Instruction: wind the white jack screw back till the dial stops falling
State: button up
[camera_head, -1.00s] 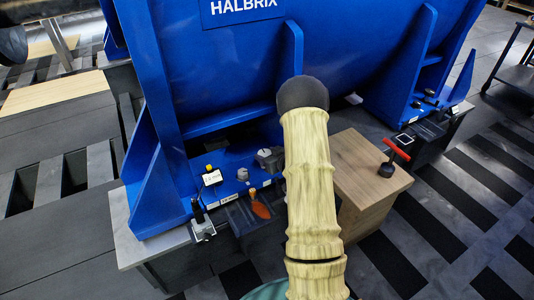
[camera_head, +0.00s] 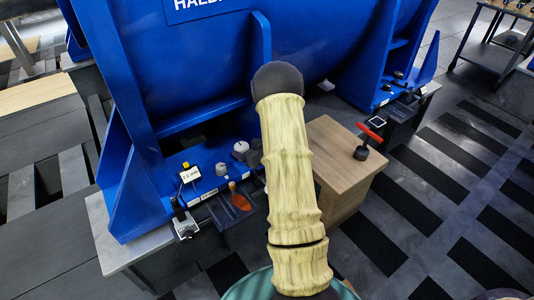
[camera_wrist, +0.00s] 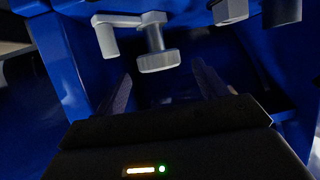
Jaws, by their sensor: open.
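A pale round knob on a short shaft, which looks like the white jack screw (camera_wrist: 158,61), hangs just beyond my fingertips in the wrist view. A white knob on the blue machine foot (camera_head: 240,148) in the head view may be the same one. My gripper (camera_wrist: 162,82) is open, with its two dark fingers spread and nothing seen between them. The knob lies ahead of the gap, apart from the fingers as far as I can tell. A small boxy gauge with a yellow top, likely the dial (camera_head: 190,173), stands left of the knob; its reading is too small to read. My arm hides the gripper in the head view.
An orange-handled tool (camera_head: 240,200) lies in front. A toggle clamp (camera_head: 185,222) is at the left.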

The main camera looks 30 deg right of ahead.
jog(key=p+v, duration=0.4)
jog(key=v, duration=1.1)
jog(key=shift+p, duration=0.3)
jog(key=shift+r, duration=0.25)
